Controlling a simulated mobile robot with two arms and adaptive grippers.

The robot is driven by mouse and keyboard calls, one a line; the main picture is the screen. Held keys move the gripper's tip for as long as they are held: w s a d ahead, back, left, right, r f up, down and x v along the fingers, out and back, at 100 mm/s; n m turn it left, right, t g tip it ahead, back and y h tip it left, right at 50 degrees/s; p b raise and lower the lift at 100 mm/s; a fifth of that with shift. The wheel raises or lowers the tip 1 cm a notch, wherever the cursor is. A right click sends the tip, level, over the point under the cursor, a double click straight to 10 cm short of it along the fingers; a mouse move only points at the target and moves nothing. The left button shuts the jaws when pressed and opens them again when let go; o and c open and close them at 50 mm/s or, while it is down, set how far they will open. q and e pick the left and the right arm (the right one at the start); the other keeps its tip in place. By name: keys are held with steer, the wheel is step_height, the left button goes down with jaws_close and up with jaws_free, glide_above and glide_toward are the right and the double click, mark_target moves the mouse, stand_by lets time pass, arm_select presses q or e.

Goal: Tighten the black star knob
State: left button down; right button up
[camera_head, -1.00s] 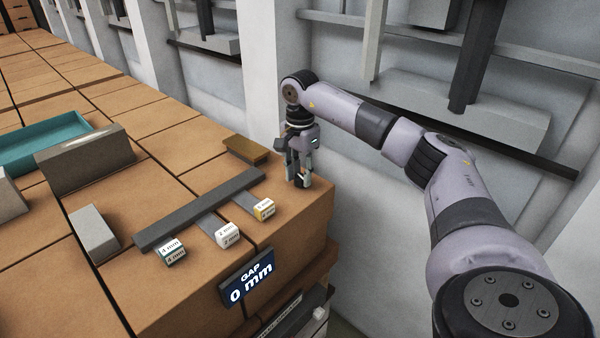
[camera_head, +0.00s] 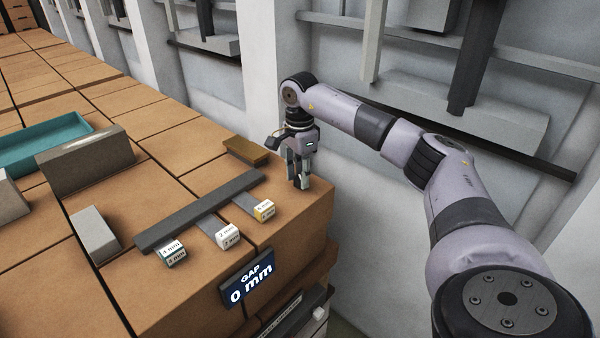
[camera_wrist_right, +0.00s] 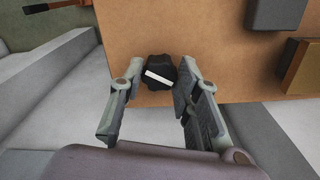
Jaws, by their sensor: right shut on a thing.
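The black star knob (camera_wrist_right: 159,73) with a white bar mark on its top sits near the edge of the brown block surface in the right wrist view. My right gripper (camera_wrist_right: 157,82) points down over it with a finger on each side and is shut on it. In the head view the right gripper (camera_head: 299,182) stands at the right corner of the block, and its fingers mostly hide the knob. My left gripper is not in view.
A dark bar (camera_head: 182,220) lies left of the gripper, with small cubes marked in mm, such as a white one (camera_head: 227,236). A sign (camera_head: 248,279) reads "GAP 0 mm". A grey block (camera_head: 94,235) and a teal tray (camera_head: 75,130) lie further left.

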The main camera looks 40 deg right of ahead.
mark_target(299, 177)
steer(key=m+p, duration=0.1)
steer(key=m, duration=0.4)
steer(key=shift+w+r+m, duration=0.1)
steer(key=shift+m, duration=0.2)
steer(key=m, duration=0.5)
steer(key=shift+d, duration=0.1)
steer(key=shift+p, duration=0.3)
steer(key=o, duration=1.1)
steer(key=shift+o, duration=0.2)
step_height(299, 177, up, 12)
stand_by(0.4)
